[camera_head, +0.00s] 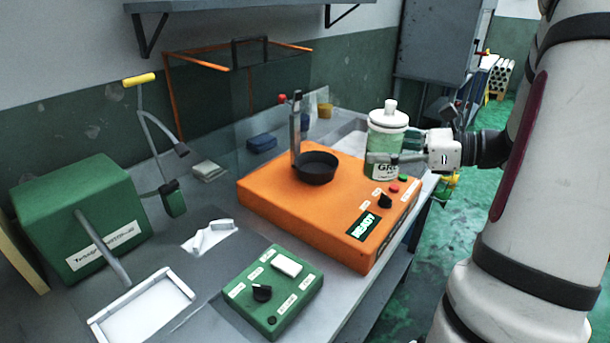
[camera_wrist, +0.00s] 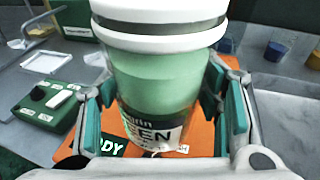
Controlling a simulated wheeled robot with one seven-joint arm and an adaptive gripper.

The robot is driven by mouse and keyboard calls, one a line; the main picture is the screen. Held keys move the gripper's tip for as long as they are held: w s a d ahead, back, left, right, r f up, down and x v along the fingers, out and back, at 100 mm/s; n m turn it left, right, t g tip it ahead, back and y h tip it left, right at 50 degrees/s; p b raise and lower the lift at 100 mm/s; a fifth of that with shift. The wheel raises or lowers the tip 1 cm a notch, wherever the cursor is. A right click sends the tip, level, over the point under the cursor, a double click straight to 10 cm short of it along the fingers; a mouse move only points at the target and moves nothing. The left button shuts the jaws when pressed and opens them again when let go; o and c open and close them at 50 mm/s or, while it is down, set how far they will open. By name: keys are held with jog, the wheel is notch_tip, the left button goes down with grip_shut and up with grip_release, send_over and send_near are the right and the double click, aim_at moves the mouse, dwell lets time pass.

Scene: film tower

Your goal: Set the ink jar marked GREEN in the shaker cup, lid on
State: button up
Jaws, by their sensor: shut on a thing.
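The ink jar (camera_head: 384,148) holds green ink and has a white lid with a knob on top. Its label begins "GR" in the head view, and "EEN" shows in the wrist view, where the jar (camera_wrist: 155,85) fills the middle. My gripper (camera_head: 388,158) is shut on the jar from the right and holds it upright, lid on, over the right part of the orange shaker. The dark round shaker cup (camera_head: 316,168) sits on the orange shaker (camera_head: 270,205), to the left of the jar. The cup looks empty. In the wrist view the jar hides the cup.
An upright post (camera_head: 297,130) with a red knob stands close behind the cup. The shaker's display (camera_head: 363,225) reads READY. A green control box (camera_head: 272,290) stands in front, and a green machine (camera_head: 80,215) at left. Small coloured pots (camera_head: 324,109) stand behind the shaker.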

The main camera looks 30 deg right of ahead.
jog(key=shift+w+a+f+b, duration=0.4)
jog(key=shift+w+a+f, duration=0.55)
jog(key=shift+w, duration=1.5)
jog(key=shift+w+a+f+b, duration=0.4)
jog(key=shift+w+a+f, duration=0.55)
jog(key=shift+w, duration=1.5)
jog(key=shift+w+a+f+b, duration=0.5)
jog(key=shift+w+a, duration=0.8)
jog(key=shift+w, duration=1.15)
jog(key=shift+f, duration=0.2)
jog(key=o, duration=1.5)
jog(key=shift+o, duration=0.2)
